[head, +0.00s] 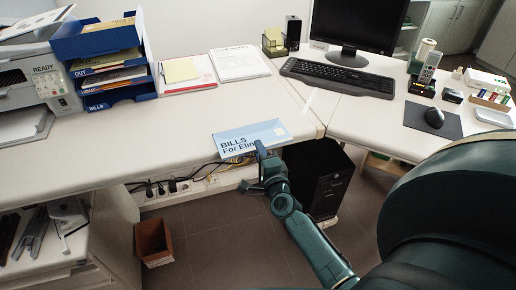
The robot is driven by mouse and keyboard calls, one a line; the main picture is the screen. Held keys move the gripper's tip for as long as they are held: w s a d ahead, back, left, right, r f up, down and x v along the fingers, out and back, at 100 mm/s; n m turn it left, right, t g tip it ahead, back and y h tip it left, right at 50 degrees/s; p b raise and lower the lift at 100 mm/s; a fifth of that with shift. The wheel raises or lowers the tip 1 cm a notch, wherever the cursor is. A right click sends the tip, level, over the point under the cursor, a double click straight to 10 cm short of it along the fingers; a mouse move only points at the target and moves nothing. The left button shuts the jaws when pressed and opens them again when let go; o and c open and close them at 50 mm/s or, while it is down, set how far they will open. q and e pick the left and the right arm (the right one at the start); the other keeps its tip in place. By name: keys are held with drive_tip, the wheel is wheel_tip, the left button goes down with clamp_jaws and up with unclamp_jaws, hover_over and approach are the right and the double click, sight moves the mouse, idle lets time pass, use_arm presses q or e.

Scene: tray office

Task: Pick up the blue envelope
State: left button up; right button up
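The blue envelope (250,136), pale blue with printed text reading "BILLS" and "For Elin…", lies flat at the front edge of the white desk. Its near edge reaches the desk's front edge and seems to stick out a little past it. My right gripper (260,149) is at the near edge of the envelope, over the end of its lettering, and covers a small part of it. Whether its fingers are closed on the paper cannot be made out. The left gripper is not in view.
A blue letter tray stack (118,97) stands back left beside a printer (40,85). Papers (238,64), a keyboard (337,77) and a monitor (358,22) are behind. A black computer case (318,180) stands below the desk edge, near my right arm. The desk around the envelope is clear.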

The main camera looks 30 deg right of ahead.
drive_tip(key=shift+w+d, duration=0.1)
drive_tip(key=shift+w, duration=0.3)
drive_tip(key=c, duration=0.4)
clamp_jaws()
drive_tip(key=s+a+r+p, duration=0.1)
drive_tip(key=s+r+p, duration=0.2)
drive_tip(key=s, duration=0.4)
drive_tip(key=s+a+r+p, duration=0.2)
drive_tip(key=s+r+p, duration=0.2)
drive_tip(key=s, duration=0.2)
drive_tip(key=shift+s+a+r+p, duration=0.15)
drive_tip(key=shift+s+r+p, duration=0.1)
drive_tip(key=shift+s+p, duration=0.15)
